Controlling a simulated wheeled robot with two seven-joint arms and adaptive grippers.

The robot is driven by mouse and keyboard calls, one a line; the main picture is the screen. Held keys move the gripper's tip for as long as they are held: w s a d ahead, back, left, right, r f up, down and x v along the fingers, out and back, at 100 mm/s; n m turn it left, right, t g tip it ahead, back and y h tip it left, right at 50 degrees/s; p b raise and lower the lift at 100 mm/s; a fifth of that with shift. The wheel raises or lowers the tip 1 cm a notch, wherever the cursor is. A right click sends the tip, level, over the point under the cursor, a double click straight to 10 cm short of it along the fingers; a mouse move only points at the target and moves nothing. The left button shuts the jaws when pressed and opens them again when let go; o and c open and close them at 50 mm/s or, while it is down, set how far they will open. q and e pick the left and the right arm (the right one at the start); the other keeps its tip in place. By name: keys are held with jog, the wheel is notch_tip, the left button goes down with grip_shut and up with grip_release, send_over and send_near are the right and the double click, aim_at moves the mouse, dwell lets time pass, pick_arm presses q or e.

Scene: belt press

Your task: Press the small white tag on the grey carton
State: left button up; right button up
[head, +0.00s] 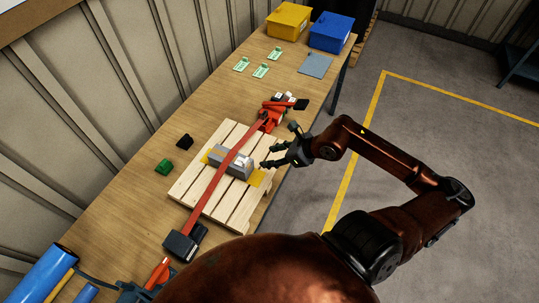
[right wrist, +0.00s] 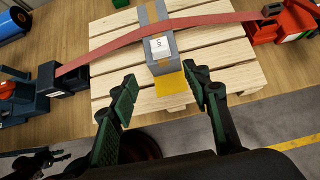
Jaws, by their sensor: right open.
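The grey carton (head: 232,163) lies on a small wooden pallet (head: 205,187) on the workbench, with a red strap (head: 214,181) running across it. In the right wrist view the carton (right wrist: 147,15) shows near the top, with the small white tag (right wrist: 158,45) on its near end and the strap (right wrist: 205,21) passing behind the tag. My right gripper (head: 272,157) is beside the carton's right end in the head view. It is open and empty; its fingers (right wrist: 156,90) stand apart, short of the tag. My left gripper is not in view.
A red strap tool (head: 271,117) and a dark strap end block (head: 184,243) lie at the strap's ends. A yellow bin (head: 288,20) and a blue bin (head: 331,32) stand at the far end. Green and black blocks (head: 163,167) lie left of the pallet. Blue rolls (head: 42,272) lie at the near left.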

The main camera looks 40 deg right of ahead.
jog(key=shift+p+v, duration=1.25)
jog(key=shift+v, duration=0.9)
jog(key=s+d+r+p, duration=0.2)
jog(key=s, duration=0.3)
jog(key=shift+s, duration=0.35)
jog(key=shift+w+d, duration=0.1)
jog(key=shift+d, duration=0.1)
dwell(0.4)
